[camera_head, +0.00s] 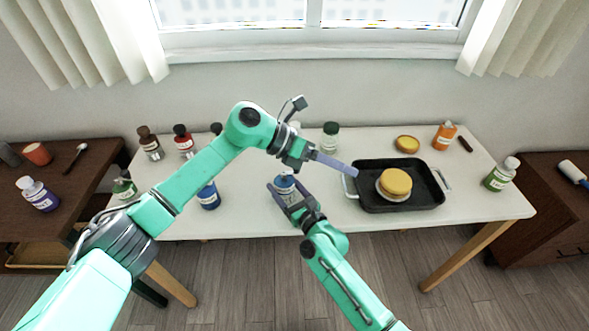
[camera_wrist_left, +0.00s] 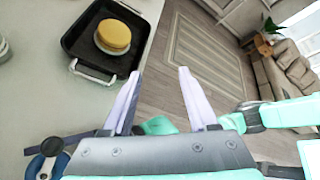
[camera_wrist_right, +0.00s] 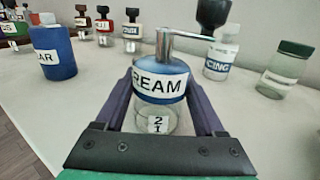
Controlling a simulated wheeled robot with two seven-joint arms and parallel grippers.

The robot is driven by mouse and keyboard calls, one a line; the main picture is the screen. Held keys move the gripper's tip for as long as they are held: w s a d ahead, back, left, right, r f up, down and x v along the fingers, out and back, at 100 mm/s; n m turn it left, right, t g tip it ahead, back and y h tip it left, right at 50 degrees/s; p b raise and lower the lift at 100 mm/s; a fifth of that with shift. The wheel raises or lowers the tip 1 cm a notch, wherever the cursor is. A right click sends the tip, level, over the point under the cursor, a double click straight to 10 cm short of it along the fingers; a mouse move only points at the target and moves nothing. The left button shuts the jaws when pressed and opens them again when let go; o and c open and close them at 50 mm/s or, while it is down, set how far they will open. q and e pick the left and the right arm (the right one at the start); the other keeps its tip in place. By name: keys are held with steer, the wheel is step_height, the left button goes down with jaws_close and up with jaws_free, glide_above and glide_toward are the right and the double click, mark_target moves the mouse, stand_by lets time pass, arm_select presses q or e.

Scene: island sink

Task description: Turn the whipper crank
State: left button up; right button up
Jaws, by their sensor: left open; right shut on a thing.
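The whipper (camera_wrist_right: 165,85) is a clear jar with a blue lid marked "REAM" and a metal crank (camera_wrist_right: 172,38) on top, its arm pointing right. In the head view the whipper (camera_head: 284,184) stands upright near the table's front edge. My right gripper (camera_head: 290,198) is shut around the jar, one finger on each side; its fingers also show in the right wrist view (camera_wrist_right: 160,110). My left gripper (camera_head: 335,164) is open and empty, above and right of the whipper, toward the pan. Its spread fingers show in the left wrist view (camera_wrist_left: 157,88), with nothing between them.
A black pan (camera_head: 375,202) holding a yellow-topped cake (camera_head: 395,183) stands right of the whipper. A blue jar (camera_head: 208,196) is to the left. Several bottles line the table's back, including a green-lidded jar (camera_wrist_right: 288,72). The white table (camera_head: 470,205) is bare near its right front corner.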

arm_select(q)
steer(key=a+r+n+t+h, duration=0.3)
steer(key=n+t+h, duration=0.55)
steer(key=n, duration=1.25)
steer(key=n+t+y, duration=0.8)
steer(key=n+y, duration=0.2)
steer(key=n, duration=0.9)
glide_toward(291, 173)
step_height(291, 173, up, 3)
steer(key=s, duration=0.1)
steer(key=x, duration=0.8)
steer(key=f+x, duration=0.1)
steer(key=x, duration=0.3)
steer(key=shift+d, duration=0.1)
steer(key=shift+s+r, duration=0.1)
jaws_close()
